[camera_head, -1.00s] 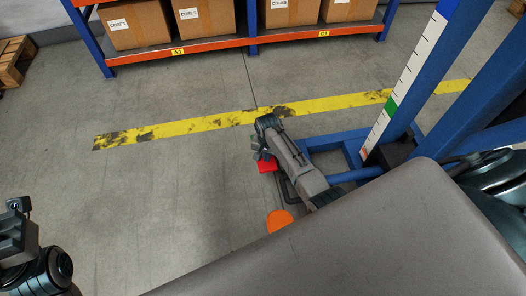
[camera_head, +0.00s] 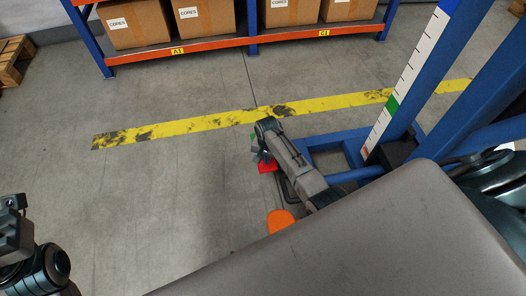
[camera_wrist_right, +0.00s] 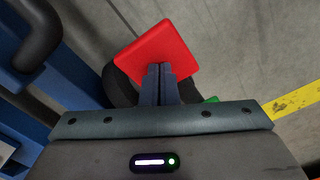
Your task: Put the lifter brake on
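The red pedal (camera_head: 267,168) of the lifter sits low near the floor, left of the blue base frame. It also shows in the right wrist view (camera_wrist_right: 158,50) as a flat red plate. A green pedal (camera_wrist_right: 212,99) shows beside it, mostly hidden behind my gripper. My right gripper (camera_head: 262,157) is at the red pedal; in the wrist view its two fingers (camera_wrist_right: 159,72) are together, with nothing seen between them. The tips overlap the pedal's near edge; I cannot tell whether they touch. My left gripper (camera_head: 15,205) is at the far left, far from the lifter, its fingers unclear.
The blue lifter post (camera_head: 418,70) with a white scale rises at the right. An orange part (camera_head: 281,220) lies below the red pedal, near the large grey surface (camera_head: 350,240). A shelf (camera_head: 220,43) with boxes stands behind.

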